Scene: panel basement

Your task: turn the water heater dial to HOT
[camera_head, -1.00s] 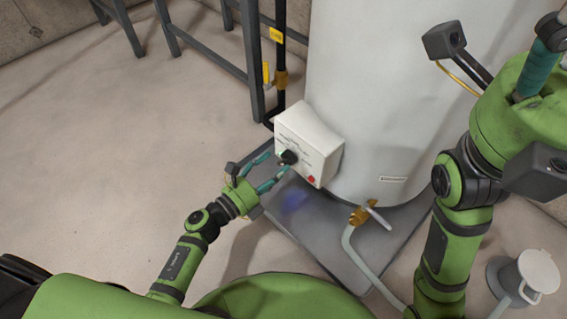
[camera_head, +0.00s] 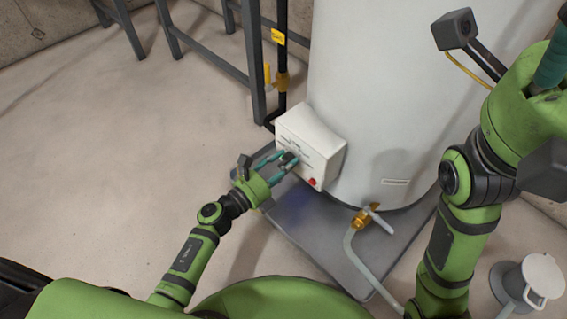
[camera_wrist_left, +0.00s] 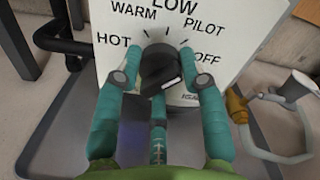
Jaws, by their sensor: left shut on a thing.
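The water heater dial (camera_wrist_left: 158,68) is a black knob on the front of a white control box (camera_head: 318,139). In the left wrist view, HOT is printed left of it, WARM upper left, LOW above, PILOT upper right and OFF right. A pale mark shows on the knob's lower right, but the exact setting is unclear. My left gripper (camera_wrist_left: 158,82) has its teal fingers closed around the knob, one on each side and one below. In the head view the left gripper (camera_head: 286,162) covers much of the dial. My right gripper (camera_head: 553,62) is partly visible at the upper right edge, its fingers mostly cut off.
The white heater tank (camera_head: 375,90) stands on a grey base slab (camera_head: 325,250). A red button (camera_head: 312,183) is low on the box. A brass valve (camera_head: 366,217) with a hose sits at the tank's foot. Black pipe and grey framing stand left. Floor at left is open.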

